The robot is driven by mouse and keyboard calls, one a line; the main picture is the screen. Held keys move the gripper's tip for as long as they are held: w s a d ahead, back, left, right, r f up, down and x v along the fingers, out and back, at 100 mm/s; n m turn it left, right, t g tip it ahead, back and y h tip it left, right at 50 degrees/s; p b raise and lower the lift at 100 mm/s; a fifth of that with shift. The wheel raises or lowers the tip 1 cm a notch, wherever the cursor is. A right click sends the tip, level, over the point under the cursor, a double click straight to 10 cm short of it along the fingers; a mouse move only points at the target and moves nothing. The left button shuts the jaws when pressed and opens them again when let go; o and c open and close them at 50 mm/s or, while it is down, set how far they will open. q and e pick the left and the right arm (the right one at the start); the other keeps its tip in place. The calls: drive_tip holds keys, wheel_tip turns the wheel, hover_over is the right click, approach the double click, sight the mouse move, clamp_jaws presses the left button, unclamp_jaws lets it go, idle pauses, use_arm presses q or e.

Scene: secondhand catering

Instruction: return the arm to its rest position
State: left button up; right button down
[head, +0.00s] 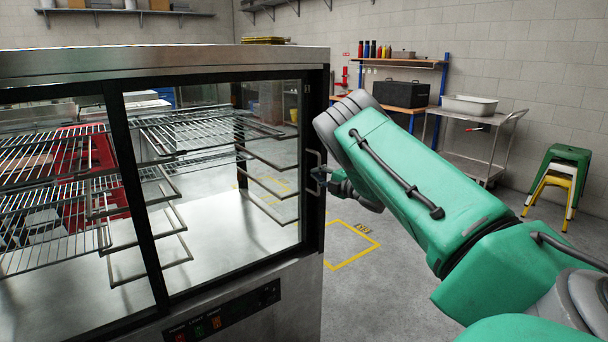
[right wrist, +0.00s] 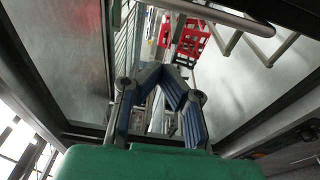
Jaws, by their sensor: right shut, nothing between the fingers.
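My right arm, green, reaches in from the right in the head view. Its dark gripper (head: 322,178) is beside the right edge of the glass display cabinet (head: 170,62), close to the door handle (head: 311,160). I cannot tell whether it touches the handle. In the right wrist view the blue-padded fingers of the gripper (right wrist: 170,72) come together at the tips with nothing between them. My left arm and gripper do not show.
The cabinet, with wire racks (head: 60,160) behind its glass, fills the left. A steel trolley (head: 470,165), a bench with a black box (head: 400,93) and stacked stools (head: 557,180) stand along the back wall. Floor between them and the cabinet is mostly clear.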

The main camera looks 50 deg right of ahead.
drive_tip(key=s+a+f+m+g, duration=0.4)
drive_tip(key=s+a+f+m, duration=0.2)
drive_tip(key=a+f, duration=0.55)
drive_tip(key=s+a+f+m+g, duration=0.4)
drive_tip(key=s+a+f+m, duration=0.2)
drive_tip(key=a+f, duration=0.55)
drive_tip(key=s+a+f+m+g, duration=0.1)
drive_tip(key=s+a+f+g, duration=0.1)
drive_tip(key=s+a, duration=0.5)
drive_tip(key=s+a+f+m+g+y, duration=0.1)
drive_tip(key=s+a+f+m+g, duration=0.1)
drive_tip(key=s+a, duration=0.5)
drive_tip(key=s+a+f+m+g, duration=0.1)
drive_tip(key=s+a+f+g, duration=0.2)
drive_tip(key=s, duration=0.9)
drive_tip(key=a+g, duration=0.2)
drive_tip(key=a, duration=0.2)
drive_tip(key=shift+s+f+g+y, duration=0.15)
drive_tip(key=shift+g+y, duration=0.15)
